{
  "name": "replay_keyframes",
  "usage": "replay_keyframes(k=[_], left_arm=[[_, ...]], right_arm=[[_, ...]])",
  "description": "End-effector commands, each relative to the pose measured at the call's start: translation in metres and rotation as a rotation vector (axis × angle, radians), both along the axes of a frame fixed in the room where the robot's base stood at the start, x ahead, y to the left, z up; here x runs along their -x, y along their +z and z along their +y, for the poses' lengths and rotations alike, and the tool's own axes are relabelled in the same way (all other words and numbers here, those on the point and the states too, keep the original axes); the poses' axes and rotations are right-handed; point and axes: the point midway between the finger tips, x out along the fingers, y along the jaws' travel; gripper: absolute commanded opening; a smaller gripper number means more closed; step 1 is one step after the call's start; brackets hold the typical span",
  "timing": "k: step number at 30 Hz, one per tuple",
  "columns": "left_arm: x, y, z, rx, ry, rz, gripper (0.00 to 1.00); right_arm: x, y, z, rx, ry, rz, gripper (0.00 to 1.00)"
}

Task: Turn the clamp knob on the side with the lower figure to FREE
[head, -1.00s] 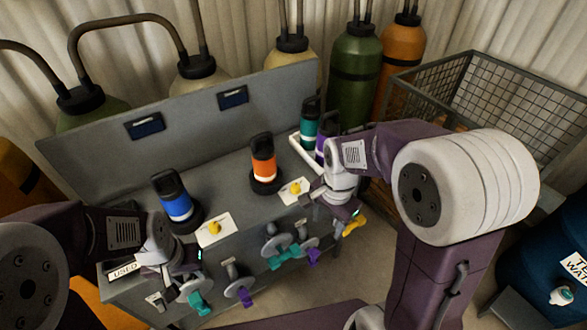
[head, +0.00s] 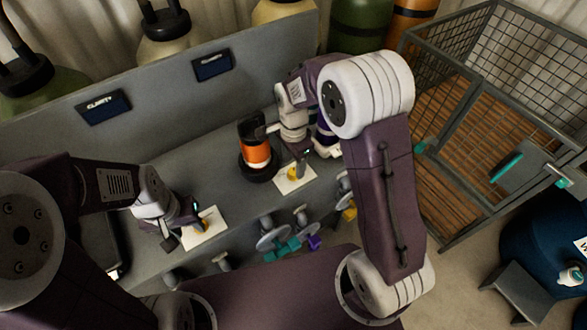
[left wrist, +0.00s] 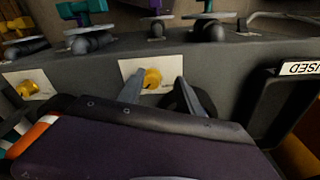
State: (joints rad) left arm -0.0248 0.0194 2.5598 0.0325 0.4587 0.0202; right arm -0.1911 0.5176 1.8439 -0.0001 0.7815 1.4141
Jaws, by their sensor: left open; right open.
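Two yellow clamp knobs sit on white plates on the grey bench. The left knob (left wrist: 152,77) shows in the left wrist view on its plate (head: 205,232), just beyond and between the open fingertips of my left gripper (left wrist: 163,92). In the head view, my left gripper (head: 187,228) mostly hides this knob. The right knob (head: 291,173) is on the other plate (head: 298,184), with my open right gripper (head: 300,165) right over it; touching cannot be told. The left display (head: 103,107) and right display (head: 212,65) are on the back panel; their figures are unreadable.
An orange canister (head: 256,150) stands behind the right knob, close to my right gripper. Teal (head: 289,247) and purple (head: 314,243) valve handles stick out along the bench front. A wire crate (head: 480,150) and a blue barrel (head: 545,240) stand right.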

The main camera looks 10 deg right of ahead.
Motion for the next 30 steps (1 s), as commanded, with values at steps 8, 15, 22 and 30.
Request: replay_keyframes(k=[8,15,22,30], left_arm=[[0.0,-0.005,0.0,0.0,0.0,0.0,0.42],[0.0,-0.005,0.0,0.0,0.0,0.0,0.42],[0.0,-0.005,0.0,0.0,0.0,0.0,0.42],[0.0,-0.001,0.0,0.0,0.0,0.0,0.42]], right_arm=[[0.0,-0.031,0.0,0.0,0.0,0.0,0.52],[0.0,-0.032,0.0,-0.001,0.0,-0.002,0.49],[0.0,-0.031,0.0,-0.001,0.0,-0.002,0.0],[0.0,-0.03,0.0,-0.001,0.034,-0.002,0.0]])
